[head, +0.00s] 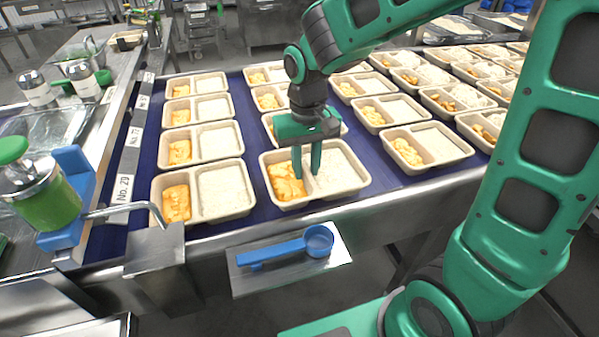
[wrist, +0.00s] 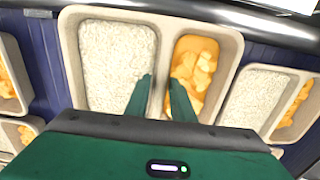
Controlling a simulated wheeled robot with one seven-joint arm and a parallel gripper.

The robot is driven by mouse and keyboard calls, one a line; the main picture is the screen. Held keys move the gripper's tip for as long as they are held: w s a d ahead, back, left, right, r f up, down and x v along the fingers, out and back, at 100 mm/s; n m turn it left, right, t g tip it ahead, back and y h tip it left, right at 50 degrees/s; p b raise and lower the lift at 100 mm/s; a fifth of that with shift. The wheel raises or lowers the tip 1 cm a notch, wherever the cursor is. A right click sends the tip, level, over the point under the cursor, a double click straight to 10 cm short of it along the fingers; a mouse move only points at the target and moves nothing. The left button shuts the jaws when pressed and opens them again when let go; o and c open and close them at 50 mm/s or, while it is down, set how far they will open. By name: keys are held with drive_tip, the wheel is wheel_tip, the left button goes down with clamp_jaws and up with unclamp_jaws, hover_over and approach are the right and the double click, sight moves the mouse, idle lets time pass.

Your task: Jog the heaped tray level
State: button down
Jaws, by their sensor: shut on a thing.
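The tray under my gripper (head: 308,172) is a beige two-compartment tray (head: 296,203) at the near edge of the blue belt. Its left compartment in the head view holds orange chunky food (head: 284,182); its right one holds white rice (head: 342,172). In the wrist view the tray (wrist: 75,15) shows the rice (wrist: 117,55) on the left and the orange food (wrist: 195,65) on the right. My gripper (wrist: 160,82) points down with its fingers on either side of the divider between compartments, shut on it. The rice looks fairly flat; fingertip contact is partly hidden.
Several similar filled trays stand in rows behind and beside it, one close on the left (head: 232,216). A blue scoop (head: 290,247) lies on a steel shelf (head: 338,262) in front. A green-topped pump bottle (head: 48,200) stands at the left.

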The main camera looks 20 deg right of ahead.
drive_tip(key=shift+w+d+f, duration=0.15)
drive_tip(key=shift+w+d, duration=0.5)
drive_tip(key=shift+d, duration=0.2)
drive_tip(key=shift+w+d+f, duration=0.15)
drive_tip(key=shift+w+d, duration=0.45)
drive_tip(key=shift+d, duration=0.3)
drive_tip(key=shift+w+d+f, duration=0.15)
drive_tip(key=shift+w+d, duration=0.5)
drive_tip(key=shift+d, duration=0.2)
drive_tip(key=shift+f, duration=0.1)
drive_tip(key=shift+s+f, duration=0.15)
drive_tip(key=shift+f, duration=0.4)
drive_tip(key=shift+f, duration=0.1)
drive_tip(key=shift+f, duration=0.2)
drive_tip(key=c, duration=1.4)
unclamp_jaws()
drive_tip(key=shift+c, duration=0.2)
